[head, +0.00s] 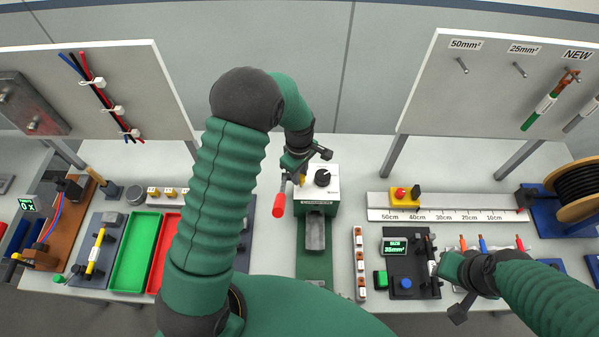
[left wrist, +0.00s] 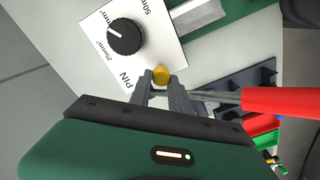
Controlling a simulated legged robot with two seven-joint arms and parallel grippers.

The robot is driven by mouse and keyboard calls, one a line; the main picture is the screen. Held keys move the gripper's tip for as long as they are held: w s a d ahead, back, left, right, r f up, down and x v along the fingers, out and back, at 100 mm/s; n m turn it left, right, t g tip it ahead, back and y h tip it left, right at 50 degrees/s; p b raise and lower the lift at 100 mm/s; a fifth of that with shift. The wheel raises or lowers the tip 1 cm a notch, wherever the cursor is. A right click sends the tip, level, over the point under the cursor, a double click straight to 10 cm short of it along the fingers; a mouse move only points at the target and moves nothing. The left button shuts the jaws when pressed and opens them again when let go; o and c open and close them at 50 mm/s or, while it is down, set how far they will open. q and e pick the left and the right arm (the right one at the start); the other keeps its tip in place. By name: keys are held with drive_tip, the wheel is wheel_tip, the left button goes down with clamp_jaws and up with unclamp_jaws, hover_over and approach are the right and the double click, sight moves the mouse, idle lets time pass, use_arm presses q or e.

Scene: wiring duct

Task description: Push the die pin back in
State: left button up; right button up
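The yellow die pin (left wrist: 161,76) sits at the edge of the press's white panel, beside the printed word PIN. It shows small in the head view (head: 302,179). My left gripper (left wrist: 160,84) has its two grey fingers close on either side of the pin, with the pin filling the gap between the tips. How far the pin stands out from the press (head: 316,240) is hidden. My right gripper (head: 455,290) is at the lower right, near the black size-display device (head: 405,262); its fingers are too unclear to read.
A red-handled lever (left wrist: 288,100) runs close beside my left gripper. A black dial (left wrist: 125,34) stands on the white panel. Green (head: 135,250) and red trays lie to the left. A ruler rail (head: 450,214) and cable spool (head: 578,187) are at the right.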

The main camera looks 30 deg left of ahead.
use_arm(q)
drive_tip(key=shift+a, duration=0.15)
clamp_jaws()
drive_tip(key=shift+d+r, duration=0.2)
drive_tip(key=shift+d, duration=0.3)
drive_tip(key=shift+a, duration=0.1)
drive_tip(key=shift+w, duration=0.1)
